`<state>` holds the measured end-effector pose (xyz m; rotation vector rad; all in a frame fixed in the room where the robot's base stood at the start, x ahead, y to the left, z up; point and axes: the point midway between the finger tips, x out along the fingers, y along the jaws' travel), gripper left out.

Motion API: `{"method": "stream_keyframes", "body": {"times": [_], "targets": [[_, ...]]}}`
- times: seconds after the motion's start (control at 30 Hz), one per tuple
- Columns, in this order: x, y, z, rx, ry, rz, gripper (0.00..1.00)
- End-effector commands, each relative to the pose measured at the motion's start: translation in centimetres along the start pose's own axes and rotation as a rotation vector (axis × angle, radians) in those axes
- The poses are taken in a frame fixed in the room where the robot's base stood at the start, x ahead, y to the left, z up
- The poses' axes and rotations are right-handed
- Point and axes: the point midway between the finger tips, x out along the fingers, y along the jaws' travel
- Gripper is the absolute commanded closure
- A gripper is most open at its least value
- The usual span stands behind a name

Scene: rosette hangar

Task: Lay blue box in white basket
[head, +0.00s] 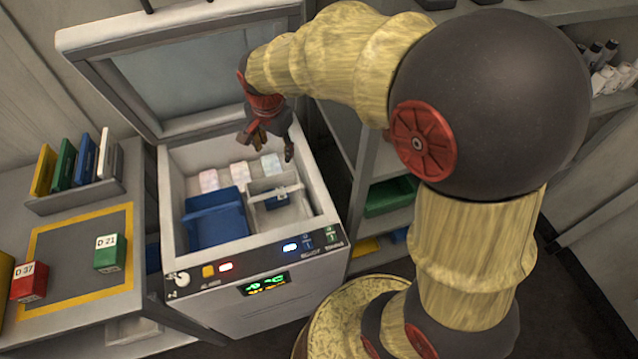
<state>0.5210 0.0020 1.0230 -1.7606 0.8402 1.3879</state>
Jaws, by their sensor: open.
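A white basket (304,208) with a white handle across it sits in the right half of an open chest cooler. A small blue box (277,198) shows inside the white basket, partly hidden by the handle; whether it lies flat on the basket floor I cannot tell. My gripper (267,148) is above the back of the cooler, higher than the white basket. Its fingers are spread and nothing shows between them. It is apart from the blue box.
The cooler (330,222) also holds a larger blue basket (216,217) at left and several pale packs at the back. Its lid (85,38) stands open behind. On the left table are a red box (28,283), a green box (110,253) and upright coloured panels (63,163). Shelves stand at right.

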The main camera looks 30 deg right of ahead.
Motion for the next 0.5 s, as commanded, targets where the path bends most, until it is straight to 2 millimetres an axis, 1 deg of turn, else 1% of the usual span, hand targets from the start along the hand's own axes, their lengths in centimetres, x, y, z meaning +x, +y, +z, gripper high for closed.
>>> {"method": "stream_keyframes", "body": {"times": [0.03,0.2,0.3,0.4,0.5], "targets": [[-2.1,1.0,0.3,-0.058,0.010,-0.023,0.48],[-7.4,4.6,2.0,-0.283,0.045,-0.079,0.48],[-9.9,6.9,3.2,-0.416,0.070,-0.108,0.48],[-12.0,9.3,4.5,-0.550,0.102,-0.135,0.48],[-13.6,11.7,5.9,-0.681,0.136,-0.158,0.48]]}}
